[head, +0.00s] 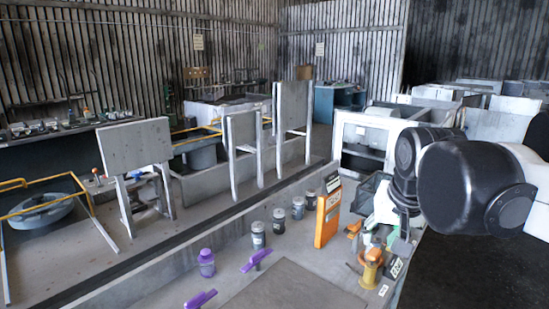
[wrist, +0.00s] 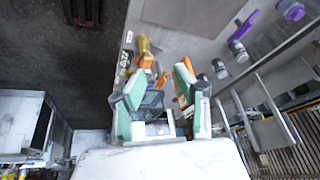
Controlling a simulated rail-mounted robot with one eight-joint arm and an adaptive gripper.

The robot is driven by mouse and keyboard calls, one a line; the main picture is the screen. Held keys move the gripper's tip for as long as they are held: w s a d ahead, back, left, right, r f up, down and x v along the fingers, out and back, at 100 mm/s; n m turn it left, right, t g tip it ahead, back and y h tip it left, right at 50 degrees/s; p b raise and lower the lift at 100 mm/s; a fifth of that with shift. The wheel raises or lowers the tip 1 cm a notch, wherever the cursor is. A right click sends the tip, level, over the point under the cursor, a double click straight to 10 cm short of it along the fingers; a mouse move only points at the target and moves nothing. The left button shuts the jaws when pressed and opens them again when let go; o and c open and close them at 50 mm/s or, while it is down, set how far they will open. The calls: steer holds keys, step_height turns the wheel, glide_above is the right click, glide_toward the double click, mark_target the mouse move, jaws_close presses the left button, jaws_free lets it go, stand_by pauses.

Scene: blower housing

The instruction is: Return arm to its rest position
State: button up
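My gripper (wrist: 158,88) shows in the wrist view with two green-and-white fingers spread apart. No held object can be made out between them. In the head view, my black wrist (head: 470,190) fills the right side above the bench, and part of the gripper hangs below it, mixed with clutter behind. A dark bin (head: 366,192) stands close to it there. An orange upright panel (head: 327,212) stands to the left of the gripper. A yellow-orange tool (head: 370,270) stands on the bench near it and also shows in the wrist view (wrist: 143,48).
Several small jars (head: 258,235) stand in a row on the bench, with a purple-lidded jar (head: 207,262) and a purple clamp (head: 255,260) nearer. A grey mat (head: 290,289) lies bare in front. Grey upright panels (head: 136,146) stand beyond the bench ledge.

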steer(key=s+a+f+n+t, duration=0.1)
steer(key=s+f+n+t, duration=0.1)
steer(key=s+f, duration=0.6)
steer(key=s, duration=0.4)
steer(key=shift+s+a+f, duration=0.15)
steer(key=shift+s+a, duration=0.1)
steer(key=shift+s, duration=0.1)
